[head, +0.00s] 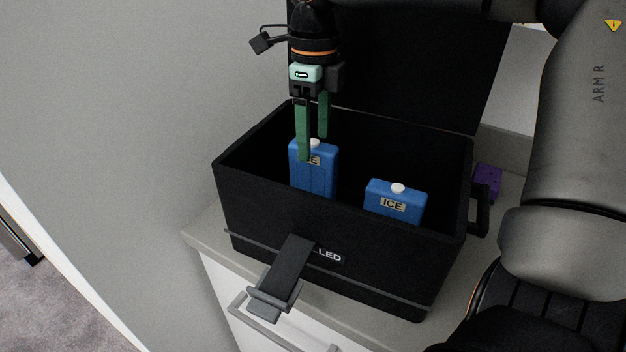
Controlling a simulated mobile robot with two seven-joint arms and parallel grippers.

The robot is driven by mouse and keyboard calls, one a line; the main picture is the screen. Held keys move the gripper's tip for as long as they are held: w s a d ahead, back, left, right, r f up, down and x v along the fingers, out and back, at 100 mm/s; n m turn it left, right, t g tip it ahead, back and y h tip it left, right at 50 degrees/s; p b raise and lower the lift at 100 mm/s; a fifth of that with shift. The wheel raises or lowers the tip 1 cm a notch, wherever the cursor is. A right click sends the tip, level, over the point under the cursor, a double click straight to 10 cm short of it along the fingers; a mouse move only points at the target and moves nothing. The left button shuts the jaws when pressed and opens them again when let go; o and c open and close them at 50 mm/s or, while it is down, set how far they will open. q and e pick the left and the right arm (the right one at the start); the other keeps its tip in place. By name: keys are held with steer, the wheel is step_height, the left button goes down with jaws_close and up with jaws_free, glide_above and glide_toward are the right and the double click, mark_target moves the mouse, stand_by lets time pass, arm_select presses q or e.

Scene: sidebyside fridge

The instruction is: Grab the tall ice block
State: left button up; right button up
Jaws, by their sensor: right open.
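The tall ice block (315,178) is blue with a white cap and an "ICE" label. It stands upright in the left part of the black cooler box (290,226), its lower end hidden by the front wall. My right gripper (313,148) points down over it with green fingers apart. The nearer finger overlaps the block's upper front, and the other is behind its top. I cannot tell whether either finger touches it. A shorter blue ice block (408,213) with a white cap stands to the right in the same box. My left gripper is not in view.
The cooler's lid (415,70) stands open at the back. Its latch (282,275) hangs out at the front, and a handle (481,208) is on the right. A purple block (488,180) lies on the grey counter (205,231). A wall is close on the left.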

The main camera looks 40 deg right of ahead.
mark_target(313, 175)
step_height(313, 175, down, 4)
steer(key=shift+f, duration=0.1)
steer(key=shift+w+d+f, duration=0.15)
steer(key=shift+w+f, duration=0.05)
steer(key=shift+f, duration=1.2)
steer(key=shift+w+d+f, duration=0.15)
steer(key=shift+f, duration=1.2)
jaws_close()
